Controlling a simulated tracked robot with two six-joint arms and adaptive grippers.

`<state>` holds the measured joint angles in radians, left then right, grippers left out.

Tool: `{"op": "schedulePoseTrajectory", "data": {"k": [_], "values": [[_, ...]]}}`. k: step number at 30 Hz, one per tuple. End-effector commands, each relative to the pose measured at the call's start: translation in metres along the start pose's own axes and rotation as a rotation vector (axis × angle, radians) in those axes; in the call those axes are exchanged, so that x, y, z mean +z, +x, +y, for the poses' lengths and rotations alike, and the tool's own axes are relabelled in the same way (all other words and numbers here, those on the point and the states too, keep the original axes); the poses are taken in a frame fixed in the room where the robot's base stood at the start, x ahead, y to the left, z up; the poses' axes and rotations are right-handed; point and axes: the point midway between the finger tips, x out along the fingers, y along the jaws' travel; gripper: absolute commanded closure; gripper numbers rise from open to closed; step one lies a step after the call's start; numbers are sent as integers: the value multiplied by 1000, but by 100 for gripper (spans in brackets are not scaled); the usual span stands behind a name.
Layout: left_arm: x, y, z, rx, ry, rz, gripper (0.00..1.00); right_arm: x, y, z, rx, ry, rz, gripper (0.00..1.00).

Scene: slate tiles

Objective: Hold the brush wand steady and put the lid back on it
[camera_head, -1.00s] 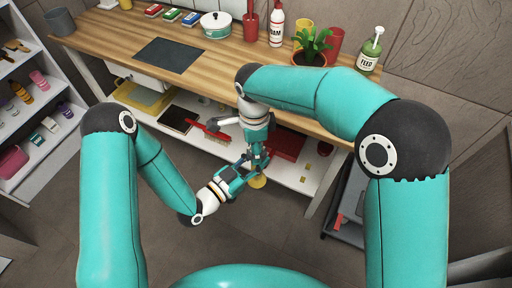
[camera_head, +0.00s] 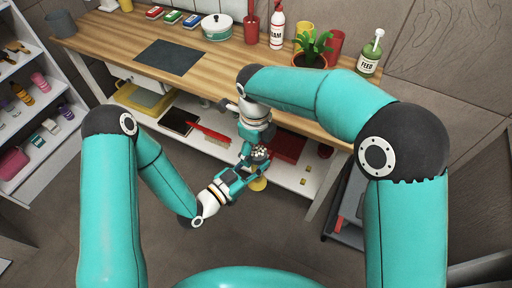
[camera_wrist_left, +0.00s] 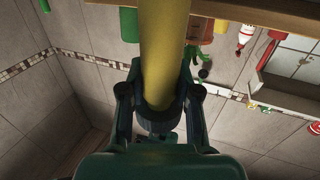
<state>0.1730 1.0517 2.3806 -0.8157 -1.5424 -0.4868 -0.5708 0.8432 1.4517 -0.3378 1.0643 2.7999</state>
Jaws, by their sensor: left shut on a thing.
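My left gripper (camera_head: 236,186) is shut on a yellow cylinder, which I take to be the brush wand (camera_wrist_left: 163,45). In the left wrist view it fills the space between the fingers and runs up out of the frame. In the head view, a yellow round end (camera_head: 258,184) shows just below the grippers. A dark piece with pale dots (camera_head: 260,153) is at the upper end, close to my right gripper (camera_head: 247,152). I cannot tell whether this piece is the brush head or the lid. The right fingers are small and overlapped, so their hold is unclear.
The wooden bench (camera_head: 115,35) is behind the grippers, with a pot (camera_head: 216,28), a plant (camera_head: 314,45) and bottles on it. The shelf below holds a red brush (camera_head: 209,134) and a yellow tray (camera_head: 145,98). Open floor lies in front.

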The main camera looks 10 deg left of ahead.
Motion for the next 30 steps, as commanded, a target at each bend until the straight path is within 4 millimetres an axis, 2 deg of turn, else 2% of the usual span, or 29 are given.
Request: {"op": "schedulePoseTrajectory", "data": {"k": [8,18,26,28,30], "values": [[-1,0,0,0,1,2,100,0,-5,0,0,-1,0,22],[-1,0,0,0,1,3,100,0,-43,0,0,-1,0,22],[-1,0,0,0,1,3,100,0,-45,0,1,-1,2,22],[-1,0,0,0,1,3,100,0,-45,0,1,-2,2,27],[-1,0,0,0,1,2,100,0,-45,0,1,-8,2,27]]}}
